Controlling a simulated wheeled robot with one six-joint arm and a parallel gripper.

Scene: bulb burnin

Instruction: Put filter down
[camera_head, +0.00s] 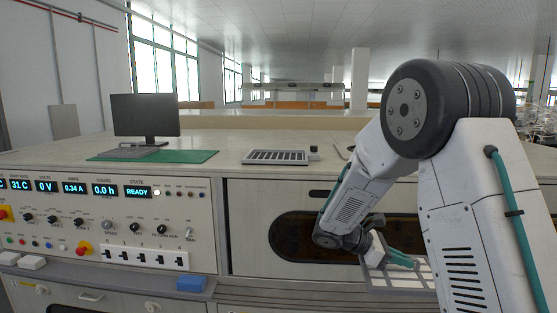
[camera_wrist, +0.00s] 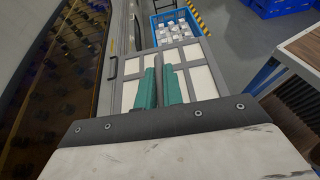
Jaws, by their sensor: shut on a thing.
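The filter is a flat panel with a grey grid frame and white cells (camera_wrist: 197,82). In the wrist view it lies under and ahead of my gripper (camera_wrist: 159,66), whose teal fingers are close together over its middle. My gripper is shut on the filter, but the fingers hide the gripped part. In the head view my gripper (camera_head: 402,260) is low at the right, in front of the cabinet, and part of the filter (camera_head: 420,271) shows around the fingers. I cannot tell whether the filter touches a surface below.
The cabinet's dark oval window (camera_head: 300,237) is just left of my gripper; in the wrist view dark glass (camera_wrist: 70,60) runs along the left. A blue crate (camera_wrist: 157,38) of white pieces stands beyond the filter. A blue block (camera_head: 191,284) lies on the ledge.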

